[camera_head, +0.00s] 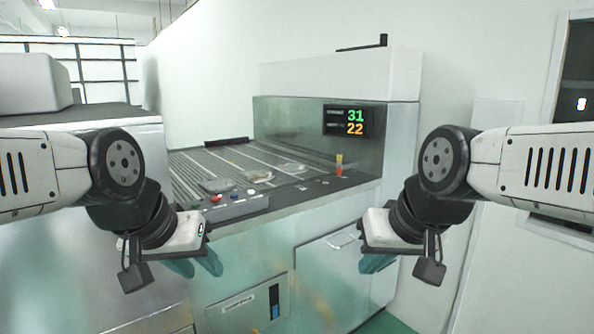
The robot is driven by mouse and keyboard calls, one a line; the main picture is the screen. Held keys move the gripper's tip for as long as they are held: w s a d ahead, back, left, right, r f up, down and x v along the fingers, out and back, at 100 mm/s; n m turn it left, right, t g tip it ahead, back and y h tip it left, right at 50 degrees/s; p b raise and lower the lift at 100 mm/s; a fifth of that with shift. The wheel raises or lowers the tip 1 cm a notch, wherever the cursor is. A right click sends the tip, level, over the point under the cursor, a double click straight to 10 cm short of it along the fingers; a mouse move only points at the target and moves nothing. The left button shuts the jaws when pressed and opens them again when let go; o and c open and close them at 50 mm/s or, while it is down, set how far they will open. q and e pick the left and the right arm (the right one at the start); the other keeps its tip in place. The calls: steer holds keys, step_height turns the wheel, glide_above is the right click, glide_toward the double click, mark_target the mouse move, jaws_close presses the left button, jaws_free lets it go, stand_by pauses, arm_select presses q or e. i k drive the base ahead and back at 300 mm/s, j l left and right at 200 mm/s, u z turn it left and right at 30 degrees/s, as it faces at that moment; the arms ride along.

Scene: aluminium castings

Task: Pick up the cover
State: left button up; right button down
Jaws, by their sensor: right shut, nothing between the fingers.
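Several small metal parts lie on the slatted top of the grey machine: a flat grey piece (217,185), a tan-grey piece (259,177) and a pale piece (292,168). They are too small to tell which is the cover. My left gripper (195,265) hangs in front of the machine, to the left of and below these parts. Its two teal fingers show apart, with nothing between them. My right gripper (378,264) hangs in front of the machine's right side, away from the parts. It is shut and empty.
The slatted machine top (225,157) has bare room behind the parts. A button box (235,205) sits on its front edge. A red and yellow item (339,166) stands at the right. A display (348,121) shows 31 and 22. A handle (343,240) is on the front panel.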

mark_target(288, 168)
steer(key=i+l+u, duration=0.15)
steer(key=i+l, duration=0.2)
steer(key=i+l+u, duration=0.15)
steer(key=i+l, duration=0.2)
steer(key=i+l+u, duration=0.15)
steer(key=i+l, duration=0.15)
steer(key=l, duration=0.3)
steer(key=i+l+u, duration=0.15)
steer(key=i, duration=0.25)
steer(key=i+l+u, duration=0.2)
steer(key=i+l, duration=0.1)
steer(key=i, duration=0.05)
